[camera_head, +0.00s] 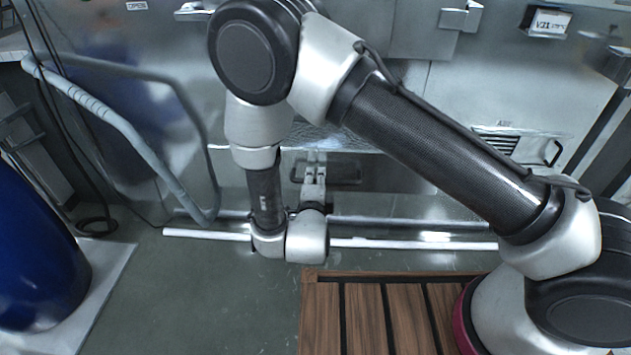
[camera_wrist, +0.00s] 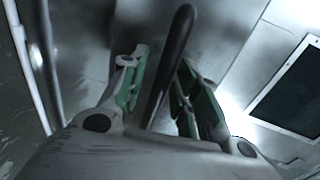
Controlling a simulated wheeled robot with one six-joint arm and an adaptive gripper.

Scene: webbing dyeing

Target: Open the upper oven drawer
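In the wrist view my gripper (camera_wrist: 160,85) is open, with green-padded fingers on either side of a dark bar-shaped handle (camera_wrist: 176,42). Gaps show between the bar and both pads, so it does not look clamped. The bar stands before a grey metal front (camera_wrist: 100,30). In the head view my gripper (camera_head: 314,178) points at the lower part of the metal machine, by a dark panel (camera_head: 345,172). My wrist hides part of it. I cannot tell which drawer the handle belongs to, and no open gap shows.
A dark rectangular panel with a light frame (camera_wrist: 292,92) lies to the right in the wrist view. In the head view a pale rail (camera_head: 420,244) runs low along the machine. A bent grey hose-like bar (camera_head: 130,135) and a blue barrel (camera_head: 35,260) are left. Floor (camera_head: 210,300) is clear front-left.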

